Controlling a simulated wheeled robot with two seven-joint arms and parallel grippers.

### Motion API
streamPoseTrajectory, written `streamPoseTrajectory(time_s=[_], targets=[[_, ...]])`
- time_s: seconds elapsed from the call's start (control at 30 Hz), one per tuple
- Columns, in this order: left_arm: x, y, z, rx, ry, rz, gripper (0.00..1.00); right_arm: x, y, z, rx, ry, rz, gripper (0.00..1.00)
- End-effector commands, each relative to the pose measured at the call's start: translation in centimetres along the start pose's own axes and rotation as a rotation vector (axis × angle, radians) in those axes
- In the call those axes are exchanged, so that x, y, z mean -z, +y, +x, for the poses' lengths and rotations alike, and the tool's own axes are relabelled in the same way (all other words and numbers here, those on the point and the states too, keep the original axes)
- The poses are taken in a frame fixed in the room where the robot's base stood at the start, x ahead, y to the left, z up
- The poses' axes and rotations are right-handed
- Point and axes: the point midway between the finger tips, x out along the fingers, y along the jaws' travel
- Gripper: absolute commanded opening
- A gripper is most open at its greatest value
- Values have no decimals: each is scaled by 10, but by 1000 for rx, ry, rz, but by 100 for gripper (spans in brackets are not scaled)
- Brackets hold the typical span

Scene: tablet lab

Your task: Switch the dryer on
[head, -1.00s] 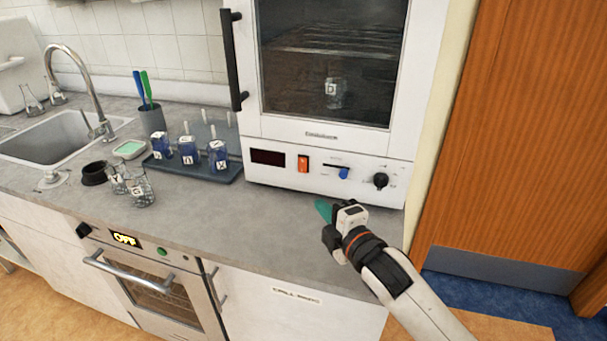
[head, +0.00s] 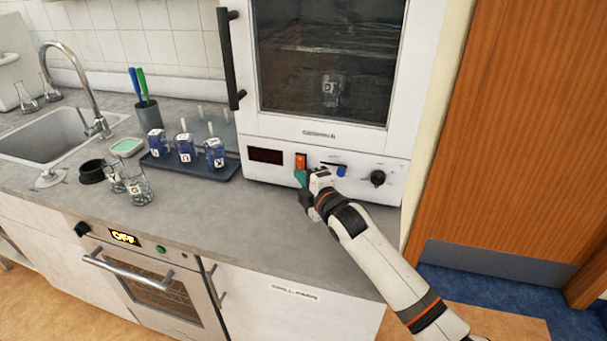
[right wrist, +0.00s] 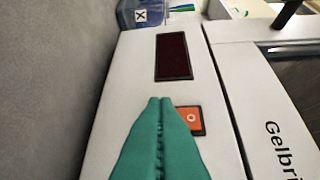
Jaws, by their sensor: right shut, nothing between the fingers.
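The dryer (head: 424,62) is a white cabinet with a glass door, standing on the counter. Its front panel has a dark, blank display (head: 266,156), an orange-red switch (head: 300,160), a blue slider (head: 341,170) and a black knob (head: 378,178). A beaker marked D (head: 329,88) stands inside behind the glass. My right gripper (head: 300,178) is shut and empty at the panel, just below the switch. In the right wrist view its green fingertips (right wrist: 162,100) are together beside the switch (right wrist: 190,120) and partly cover it; contact cannot be told. My left gripper is not in view.
A rack (head: 190,172) with several blue lidded vessels stands left of the dryer. Glass beakers (head: 138,188), a black ring (head: 91,172) and a pen cup (head: 147,114) are further left. The counter before the dryer is clear. An oven (head: 150,285) below reads OFF.

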Motion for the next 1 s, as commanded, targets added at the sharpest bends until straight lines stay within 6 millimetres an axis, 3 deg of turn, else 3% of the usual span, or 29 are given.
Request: streamPoseTrajectory(time_s=[0.47, 0.63, 1.0], targets=[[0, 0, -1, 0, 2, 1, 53, 6, 0, 5, 1, 1, -1, 0], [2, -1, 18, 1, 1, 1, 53, 11, 7, 10, 38, 3, -37, 0], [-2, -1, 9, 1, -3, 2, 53, 10, 1, 8, 37, 3, -36, 0]])
